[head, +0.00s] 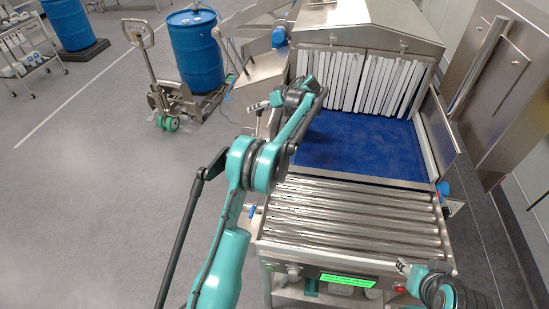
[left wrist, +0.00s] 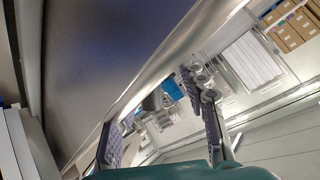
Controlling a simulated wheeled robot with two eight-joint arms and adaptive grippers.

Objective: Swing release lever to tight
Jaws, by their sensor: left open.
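I cannot make out the release lever for certain. A small blue-tipped handle (head: 252,210) sticks out at the left edge of the roller conveyor (head: 350,215), and a blue knob (head: 443,189) sits at its right side.
The steel tunnel (head: 375,30) has white strip curtains (head: 375,82) above a blue belt (head: 360,150). A pallet truck (head: 150,75) with a blue drum (head: 195,50) stands at the left. A steel cabinet (head: 500,75) is at the right.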

